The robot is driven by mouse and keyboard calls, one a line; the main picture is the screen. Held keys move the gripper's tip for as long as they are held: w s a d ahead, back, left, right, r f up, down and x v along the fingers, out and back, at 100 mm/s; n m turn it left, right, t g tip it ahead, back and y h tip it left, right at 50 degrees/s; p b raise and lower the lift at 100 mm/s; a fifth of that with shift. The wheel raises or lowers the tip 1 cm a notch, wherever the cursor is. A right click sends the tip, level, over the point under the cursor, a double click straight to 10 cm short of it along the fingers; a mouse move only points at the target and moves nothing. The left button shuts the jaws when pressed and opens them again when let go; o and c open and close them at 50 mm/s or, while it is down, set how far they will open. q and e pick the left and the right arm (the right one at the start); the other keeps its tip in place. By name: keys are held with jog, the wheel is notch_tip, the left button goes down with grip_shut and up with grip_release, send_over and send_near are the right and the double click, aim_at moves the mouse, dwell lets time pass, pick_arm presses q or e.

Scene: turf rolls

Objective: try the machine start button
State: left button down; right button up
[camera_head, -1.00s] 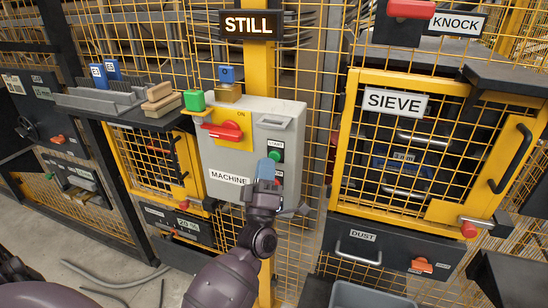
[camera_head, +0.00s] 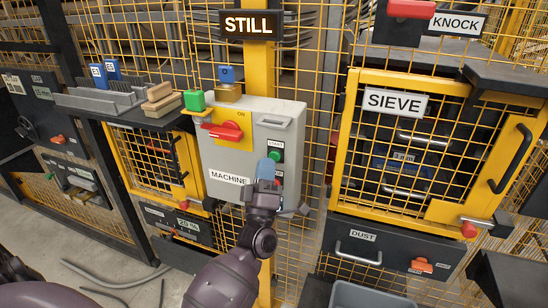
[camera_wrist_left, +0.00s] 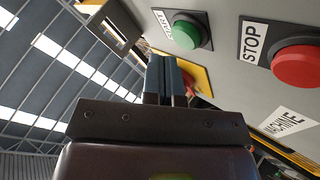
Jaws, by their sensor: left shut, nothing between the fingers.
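The grey machine box (camera_head: 226,156) hangs on the yellow post and carries a label reading MACHINE. Its green start button (camera_head: 277,156) is on the right side of its front under a START label. My left gripper (camera_head: 267,168) is shut and empty just in front of the box, below and left of the green button. In the left wrist view the shut fingertips (camera_wrist_left: 164,70) point upward toward the panel, below the green start button (camera_wrist_left: 190,33); I cannot tell whether they touch anything. The red stop button (camera_wrist_left: 297,66) shows there to the right, but the gripper largely hides it in the head view.
A red switch handle (camera_head: 223,131) lies on a yellow plate marked ON, left of the start button. A lit sign (camera_head: 248,25) above reads STILL. The caged SIEVE door (camera_head: 386,160) is to the right, and a shelf with wooden blocks (camera_head: 161,98) is to the left.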

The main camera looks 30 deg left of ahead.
pick_arm(q)
jog(key=shift+w, duration=0.15)
jog(key=shift+w+a, duration=0.1)
jog(key=shift+w, duration=0.2)
jog(key=shift+w+a, duration=0.1)
jog(key=shift+w, duration=0.3)
dwell(1.1)
jog(key=shift+s, duration=0.2)
jog(key=shift+s+d, duration=0.25)
jog(key=shift+s, duration=0.4)
jog(key=s+p, duration=0.1)
jog(key=s, duration=0.1)
jog(key=s+d, duration=0.1)
jog(key=s, duration=0.1)
jog(key=shift+s+p, duration=0.35)
jog(key=shift+s, duration=0.05)
